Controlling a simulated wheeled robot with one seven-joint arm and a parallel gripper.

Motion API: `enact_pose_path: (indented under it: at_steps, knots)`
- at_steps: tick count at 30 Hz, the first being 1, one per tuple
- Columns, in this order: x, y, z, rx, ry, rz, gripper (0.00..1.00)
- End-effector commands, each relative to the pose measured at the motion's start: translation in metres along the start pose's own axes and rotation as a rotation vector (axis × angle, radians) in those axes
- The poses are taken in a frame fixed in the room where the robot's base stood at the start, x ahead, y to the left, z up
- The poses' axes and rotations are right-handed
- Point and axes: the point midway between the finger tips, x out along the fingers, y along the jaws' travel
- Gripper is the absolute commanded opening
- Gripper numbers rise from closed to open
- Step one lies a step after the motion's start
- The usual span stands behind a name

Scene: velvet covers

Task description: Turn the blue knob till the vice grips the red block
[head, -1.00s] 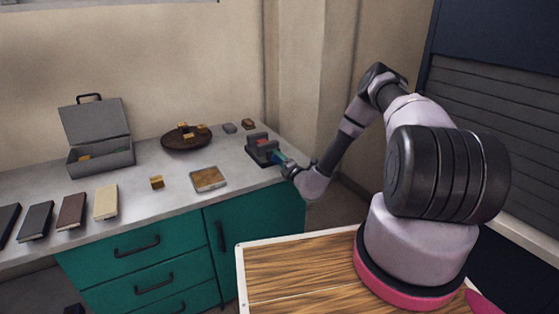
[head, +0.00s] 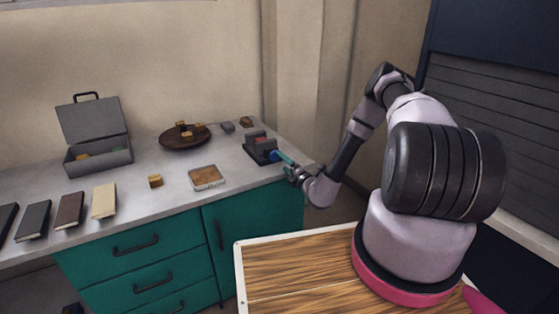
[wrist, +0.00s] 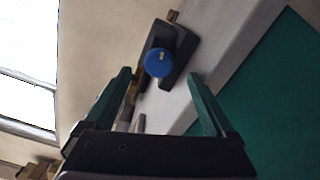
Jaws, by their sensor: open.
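The dark vice (head: 262,148) stands on the grey counter near its right end. The red block (head: 262,141) shows as a small red patch between its jaws; I cannot tell whether both jaws touch it. The blue knob (head: 275,155) is on the vice's near right side, and it faces the camera in the wrist view (wrist: 159,62). My gripper (wrist: 160,85) is open and empty, its green fingers pointing toward the knob but apart from it. In the head view my gripper (head: 287,163) is just right of the knob, at the counter's edge.
A grey case (head: 98,150) with its lid up, a brown bowl (head: 185,140) with small blocks, a shallow tray (head: 206,177), a loose block (head: 155,181) and several books (head: 104,201) are on the counter. The counter between tray and vice is clear.

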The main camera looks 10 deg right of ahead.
Motion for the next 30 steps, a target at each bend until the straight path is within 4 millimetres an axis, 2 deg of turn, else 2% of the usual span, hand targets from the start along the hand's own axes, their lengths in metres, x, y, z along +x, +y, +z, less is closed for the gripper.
enact_pose_path:
  at_steps: [3,9,23,26,30]
  knots:
    - [-0.024,-0.001,0.0,0.003,0.0,-0.003,0.89]
    - [-0.046,-0.001,0.0,0.001,0.0,-0.001,0.89]
    - [-0.051,0.0,-0.001,-0.03,0.001,0.0,0.89]
    - [-0.052,-0.001,-0.002,-0.156,0.002,0.0,0.89]
    - [-0.054,-0.001,-0.004,-0.484,0.004,0.001,0.89]
